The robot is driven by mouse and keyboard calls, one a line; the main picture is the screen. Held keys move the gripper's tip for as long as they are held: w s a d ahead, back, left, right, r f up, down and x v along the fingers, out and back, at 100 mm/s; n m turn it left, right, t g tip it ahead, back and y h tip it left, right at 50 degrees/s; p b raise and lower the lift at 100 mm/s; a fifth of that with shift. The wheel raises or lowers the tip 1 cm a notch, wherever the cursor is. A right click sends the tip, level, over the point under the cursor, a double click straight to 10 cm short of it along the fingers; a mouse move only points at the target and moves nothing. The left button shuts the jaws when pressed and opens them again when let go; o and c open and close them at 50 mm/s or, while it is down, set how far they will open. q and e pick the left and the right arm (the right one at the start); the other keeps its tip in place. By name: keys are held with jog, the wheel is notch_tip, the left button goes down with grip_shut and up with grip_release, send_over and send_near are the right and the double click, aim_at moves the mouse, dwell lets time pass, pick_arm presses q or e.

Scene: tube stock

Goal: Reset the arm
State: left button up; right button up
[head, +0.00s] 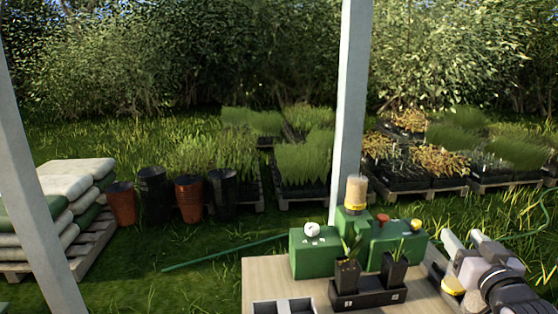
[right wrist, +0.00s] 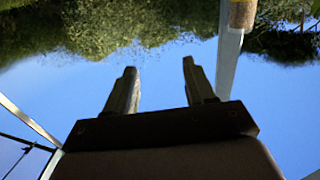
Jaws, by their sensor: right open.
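My right gripper (head: 466,241) is at the right edge of the wooden table in the head view, beside the green machine. In the right wrist view its two fingers (right wrist: 158,88) stand apart with nothing between them, against sky and foliage. The view there looks upside down. My left gripper does not show in either view.
A green machine (head: 314,252) with a gauge and a yellow-banded cylinder stands on the table (head: 262,272). A black tray (head: 366,297) holds two potted seedlings in front of it. A pale post (head: 352,100) rises behind. Stacked sacks (head: 78,185), pots and pallets of plants stand on the grass.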

jog(key=s+a+f+n+g+y, duration=0.1)
jog(key=s+a+f+g, duration=0.2)
jog(key=f, duration=0.5)
jog(key=s+a+f+n+y, duration=0.1)
jog(key=s+a+f, duration=0.25)
jog(key=f, duration=0.45)
jog(key=s+a+f+n+g+y, duration=0.1)
jog(key=s+a+f+g, duration=0.1)
jog(key=s+a+f, duration=0.3)
jog(key=s+a+f+n+g+y, duration=0.1)
jog(key=s+a+f+g, duration=0.1)
jog(key=s+a+f, duration=0.4)
jog(key=s+f, duration=0.5)
jog(key=s, duration=0.2)
jog(key=shift+s+a+f+y+b, duration=0.25)
jog(key=shift+a+f+y+b, duration=0.05)
jog(key=shift+f+y+b, duration=0.1)
